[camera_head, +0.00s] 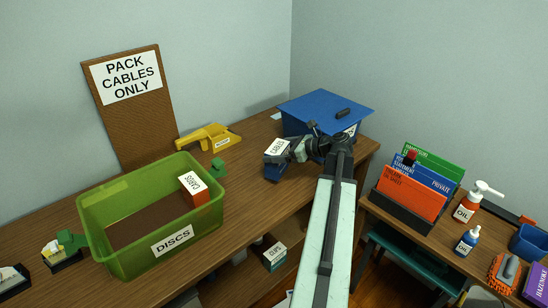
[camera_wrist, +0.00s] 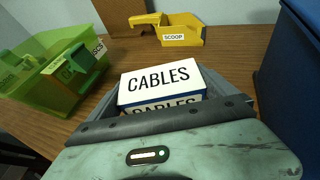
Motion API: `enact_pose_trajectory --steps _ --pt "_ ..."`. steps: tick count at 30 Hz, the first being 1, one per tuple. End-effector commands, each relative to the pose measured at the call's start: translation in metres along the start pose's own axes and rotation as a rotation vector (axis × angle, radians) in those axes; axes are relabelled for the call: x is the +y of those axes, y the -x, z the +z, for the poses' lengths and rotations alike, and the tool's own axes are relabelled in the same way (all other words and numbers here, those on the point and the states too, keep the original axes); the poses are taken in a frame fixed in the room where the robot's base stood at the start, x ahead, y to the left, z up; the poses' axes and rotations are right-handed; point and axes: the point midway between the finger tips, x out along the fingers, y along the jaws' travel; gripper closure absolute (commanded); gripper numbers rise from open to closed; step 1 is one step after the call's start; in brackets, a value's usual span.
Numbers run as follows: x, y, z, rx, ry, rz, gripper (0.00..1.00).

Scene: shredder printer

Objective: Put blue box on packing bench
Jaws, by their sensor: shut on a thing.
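A small blue box with a white "CABLES" label (camera_head: 277,149) is at my gripper (camera_head: 290,154), near the right part of the long wooden bench (camera_head: 245,160). In the wrist view the blue box (camera_wrist: 161,84) sits between the jaws, label up, its blue edge showing at the right. My gripper is shut on it. I cannot tell whether the box's underside touches the bench top. A larger blue lidded box (camera_head: 322,106) stands on the bench just behind; its edge shows at the right of the wrist view (camera_wrist: 292,70).
A green "DISCS" bin (camera_head: 130,255) holds an orange-and-white "CARDS" box (camera_head: 194,188). A yellow scoop (camera_head: 210,137) lies at the back, beside a "PACK CABLES ONLY" board (camera_head: 130,125). The right-hand table carries folders (camera_head: 412,190) and oil bottles (camera_head: 466,242).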

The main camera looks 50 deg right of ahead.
Motion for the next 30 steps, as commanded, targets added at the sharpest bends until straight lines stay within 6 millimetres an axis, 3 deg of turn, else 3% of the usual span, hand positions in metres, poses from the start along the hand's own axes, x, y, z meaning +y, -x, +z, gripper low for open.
enact_pose_trajectory --steps 1,3,14,15,25,30 --pt "0.0 -0.006 -0.017 0.0 0.0 -0.001 0.52" --pt "-0.001 -0.01 -0.026 0.0 -0.001 -0.001 0.52" --pt "0.003 -0.014 -0.024 0.0 0.002 0.006 0.52" --pt "0.003 -0.014 -0.024 0.0 0.002 0.006 0.02" --pt "0.002 -0.01 -0.017 0.0 0.002 0.005 0.0" --pt "0.002 0.026 -0.016 0.0 0.001 0.001 0.0"
